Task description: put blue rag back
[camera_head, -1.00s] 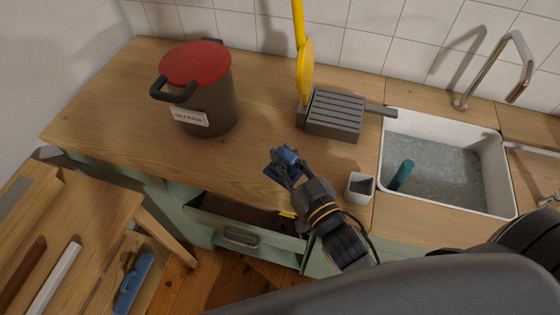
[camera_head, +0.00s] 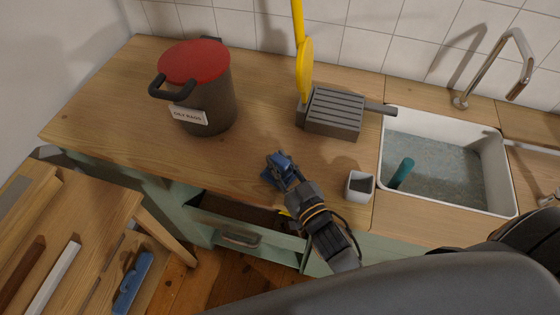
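The blue rag (camera_head: 271,178) is a small crumpled blue piece at the fingertips of my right gripper (camera_head: 281,172). The gripper is over the wooden counter, near its front edge, and appears closed on the rag. The fingers hide part of the rag, and I cannot tell whether it touches the counter. A dark bin (camera_head: 208,105) with a red lid and a label that seems to read "OILY RAGS" stands behind and to the left, with its lid on. A green drawer (camera_head: 225,230) below the counter front is pulled open. My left gripper is not in view.
A grey ribbed box (camera_head: 334,114) and a yellow-handled tool (camera_head: 305,68) stand at the back. A small white cup (camera_head: 359,187) is right of my gripper, beside the water-filled sink (camera_head: 447,170). A side bench (camera_head: 80,225) holds tools. The counter between gripper and bin is clear.

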